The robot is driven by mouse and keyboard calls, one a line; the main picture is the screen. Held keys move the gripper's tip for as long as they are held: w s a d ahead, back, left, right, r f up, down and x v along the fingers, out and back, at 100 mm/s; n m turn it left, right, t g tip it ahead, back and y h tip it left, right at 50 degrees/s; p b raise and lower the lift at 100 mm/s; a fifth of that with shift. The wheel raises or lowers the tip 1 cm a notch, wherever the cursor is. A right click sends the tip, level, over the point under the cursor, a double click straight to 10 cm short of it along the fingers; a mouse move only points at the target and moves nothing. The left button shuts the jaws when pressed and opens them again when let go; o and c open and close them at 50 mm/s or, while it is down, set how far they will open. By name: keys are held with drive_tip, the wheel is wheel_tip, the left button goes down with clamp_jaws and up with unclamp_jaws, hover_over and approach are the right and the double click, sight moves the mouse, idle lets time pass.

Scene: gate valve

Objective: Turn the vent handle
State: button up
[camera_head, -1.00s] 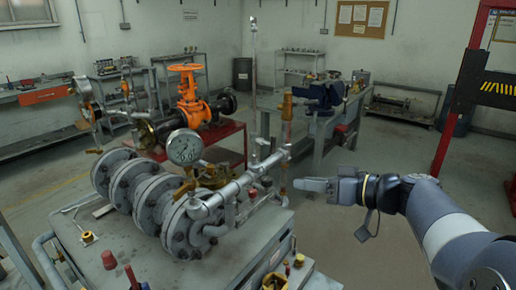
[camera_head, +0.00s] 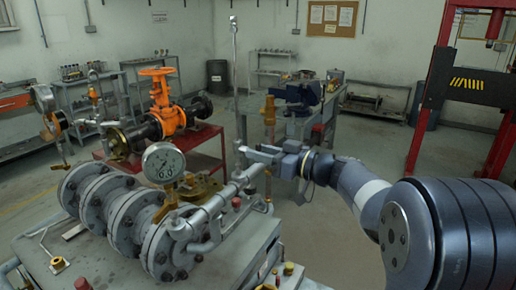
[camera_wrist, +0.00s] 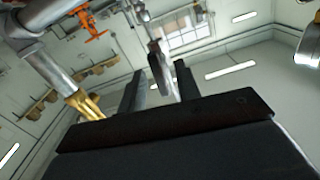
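My gripper (camera_head: 254,153) is in the middle of the head view, level, beside the foot of a thin upright pipe (camera_head: 235,75) on the silver pipework (camera_head: 215,203). In the wrist view its two dark fingers (camera_wrist: 158,86) stand apart. A flat grey lever-like piece (camera_wrist: 158,68) shows in the gap between them; it looks like the vent handle, but I cannot be sure. I cannot tell whether either finger touches it. In the head view my gripper hides this spot, and the handle does not show clearly there.
A round gauge (camera_head: 163,162) and grey flanges (camera_head: 128,215) stand left of my gripper. A brass fitting (camera_head: 268,112) rises just behind it and also shows in the wrist view (camera_wrist: 88,104). An orange handwheel valve (camera_head: 160,100) stands farther back.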

drive_tip(key=shift+w+a, duration=0.3)
drive_tip(key=shift+a, duration=0.15)
clamp_jaws()
